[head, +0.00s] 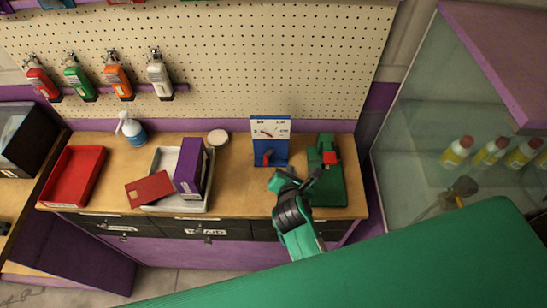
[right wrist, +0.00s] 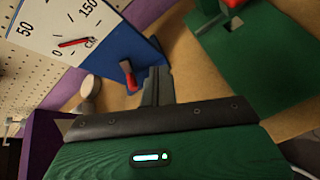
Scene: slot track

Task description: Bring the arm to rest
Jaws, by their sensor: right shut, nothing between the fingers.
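My right gripper (head: 291,182) is over the front right of the wooden counter (head: 235,190), its arm coming in from below. Its fingers also show in the right wrist view (right wrist: 157,86), closed together and empty. They point toward the blue stand (head: 269,150) with a white dial and a red lever, which looks apart from them in the head view. The green device (head: 328,186) with a red block on it stands just right of the gripper. My left gripper is in neither view.
The counter also holds a red tray (head: 75,176), a pale tray (head: 162,160), a purple box (head: 189,172), a dark red box (head: 149,189) and a spray bottle (head: 133,131). A pegboard (head: 240,60) rises behind. A glass cabinet (head: 420,120) stands at right.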

